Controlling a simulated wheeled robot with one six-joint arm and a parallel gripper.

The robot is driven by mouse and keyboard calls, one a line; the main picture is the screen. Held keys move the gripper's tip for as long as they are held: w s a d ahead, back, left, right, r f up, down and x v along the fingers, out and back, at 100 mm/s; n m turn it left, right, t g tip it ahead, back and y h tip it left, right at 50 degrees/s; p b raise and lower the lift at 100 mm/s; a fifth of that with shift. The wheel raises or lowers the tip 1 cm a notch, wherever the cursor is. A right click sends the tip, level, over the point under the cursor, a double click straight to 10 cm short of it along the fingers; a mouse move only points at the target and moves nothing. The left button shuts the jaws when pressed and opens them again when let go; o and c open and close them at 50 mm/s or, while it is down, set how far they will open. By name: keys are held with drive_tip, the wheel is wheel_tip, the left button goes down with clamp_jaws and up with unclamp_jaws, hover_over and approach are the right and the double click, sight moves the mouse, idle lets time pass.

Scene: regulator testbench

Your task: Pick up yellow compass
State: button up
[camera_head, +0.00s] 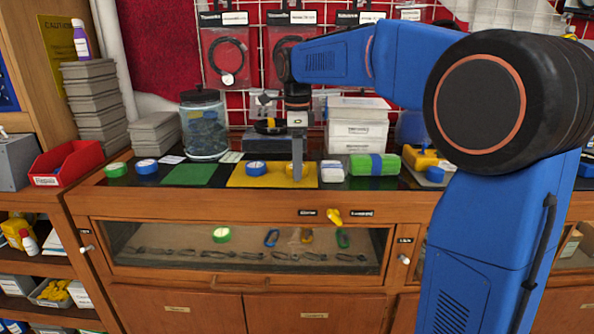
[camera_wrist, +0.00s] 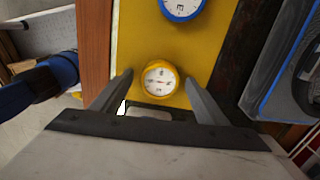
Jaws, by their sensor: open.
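The yellow compass (camera_wrist: 160,79) has a white dial and lies on a yellow mat (camera_wrist: 137,35) on the bench top. In the wrist view it sits between and slightly beyond the two open fingers of my gripper (camera_wrist: 160,88). No contact between the fingers and the compass shows. A blue compass (camera_wrist: 182,5) lies on the same mat, also visible in the head view (camera_head: 256,168).
A green mat (camera_head: 190,174), a blue compass (camera_head: 146,166) and a green compass (camera_head: 117,169) lie to the left. A glass jar (camera_head: 205,125) stands behind.

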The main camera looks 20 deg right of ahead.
drive_tip(key=c, duration=1.2)
